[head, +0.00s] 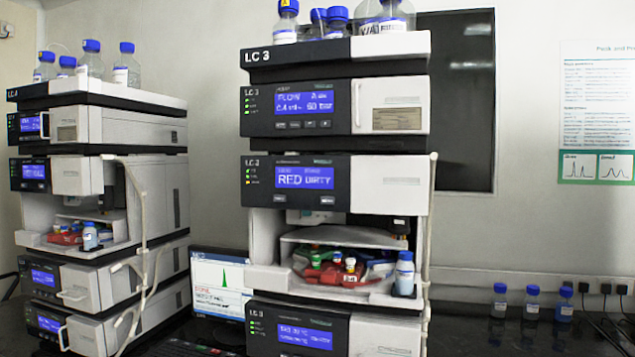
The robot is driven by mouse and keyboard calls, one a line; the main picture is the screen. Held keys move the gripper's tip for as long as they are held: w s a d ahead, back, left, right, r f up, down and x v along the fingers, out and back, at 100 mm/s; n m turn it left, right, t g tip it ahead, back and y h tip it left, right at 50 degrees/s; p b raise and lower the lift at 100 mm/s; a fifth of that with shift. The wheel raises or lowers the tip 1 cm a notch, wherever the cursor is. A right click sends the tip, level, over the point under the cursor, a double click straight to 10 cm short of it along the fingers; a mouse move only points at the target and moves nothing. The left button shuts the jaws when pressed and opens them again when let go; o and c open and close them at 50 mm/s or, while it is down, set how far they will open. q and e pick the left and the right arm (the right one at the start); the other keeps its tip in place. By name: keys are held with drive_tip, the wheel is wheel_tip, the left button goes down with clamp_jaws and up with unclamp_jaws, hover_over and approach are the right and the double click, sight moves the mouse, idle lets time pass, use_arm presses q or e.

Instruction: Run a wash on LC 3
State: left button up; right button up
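The LC 3 stack (340,200) stands in the middle of the head view, with "LC 3" on its top tray (285,56). Its upper module's blue display (303,103) reads "FLOW" and about 0.4 ml. The display (304,178) below reads "RED DIRTY". Under it, an open bay holds a red tray (330,277) with several small capped vials and a blue-capped bottle (404,276) at its right. The lowest display (305,335) has small text that I cannot fully read. Several blue-capped bottles (287,22) stand on top; one label begins "WA". Neither gripper is in view.
A second stack, labelled LC 4 or similar (100,97), stands at left with its own open bay. A monitor (220,285) with a green peak stands between the stacks. Several blue-capped bottles (532,305) stand on the dark bench (480,335) at right, near wall sockets and cables.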

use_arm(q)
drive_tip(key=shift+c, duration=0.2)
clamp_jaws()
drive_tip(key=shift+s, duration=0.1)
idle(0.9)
